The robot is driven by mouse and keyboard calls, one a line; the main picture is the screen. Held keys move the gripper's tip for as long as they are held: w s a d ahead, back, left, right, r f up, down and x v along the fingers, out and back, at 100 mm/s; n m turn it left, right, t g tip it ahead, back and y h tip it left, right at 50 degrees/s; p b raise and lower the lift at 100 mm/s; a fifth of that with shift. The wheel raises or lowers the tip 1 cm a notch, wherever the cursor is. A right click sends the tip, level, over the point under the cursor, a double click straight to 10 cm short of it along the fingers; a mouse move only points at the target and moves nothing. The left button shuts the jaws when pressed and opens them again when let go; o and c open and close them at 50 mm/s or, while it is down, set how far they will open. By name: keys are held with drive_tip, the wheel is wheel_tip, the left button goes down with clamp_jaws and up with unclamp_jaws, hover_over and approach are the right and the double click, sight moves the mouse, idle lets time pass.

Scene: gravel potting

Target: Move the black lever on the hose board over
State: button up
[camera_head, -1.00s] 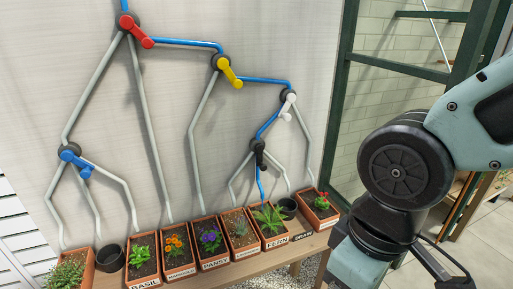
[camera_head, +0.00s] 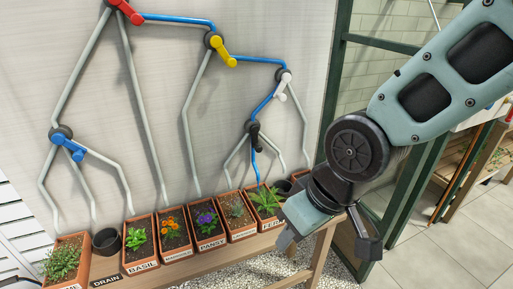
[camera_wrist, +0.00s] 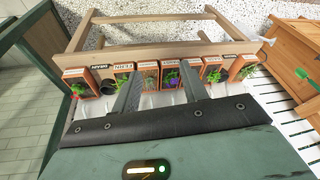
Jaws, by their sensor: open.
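The black lever (camera_head: 255,132) sits on its valve at the lower right of the hose board (camera_head: 150,100) and points roughly downward. A blue pipe section (camera_head: 254,163) runs from it down to the fern pot (camera_head: 268,203). My gripper (camera_head: 325,244) is to the right of and below the black lever, in front of the right end of the planter bench, and well apart from the lever. In the wrist view my gripper (camera_wrist: 160,76) shows two spread fingers with nothing held between them. The black lever does not show in the wrist view.
Red (camera_head: 128,12), yellow (camera_head: 222,52), white (camera_head: 282,84) and blue (camera_head: 72,148) levers are on the same board. Labelled pots stand on a wooden bench (camera_head: 190,265) below. A green-framed glass partition (camera_head: 336,90) stands to the right.

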drive_tip(key=w+a+f+m+t+y+b, duration=0.1)
drive_tip(key=w+f+t, duration=0.25)
drive_tip(key=w, duration=0.45)
drive_tip(key=w+a+f+m+t+y+b, duration=0.15)
drive_tip(key=w+f, duration=0.25)
drive_tip(key=w, duration=0.4)
drive_tip(key=t+b, duration=0.3)
drive_tip(key=t, duration=0.7)
approach(260, 149)
drive_tip(key=p+x, duration=0.2)
drive_tip(key=x, duration=1)
drive_tip(key=shift+w+a, duration=0.15)
drive_tip(key=shift+w, duration=0.1)
clamp_jaws()
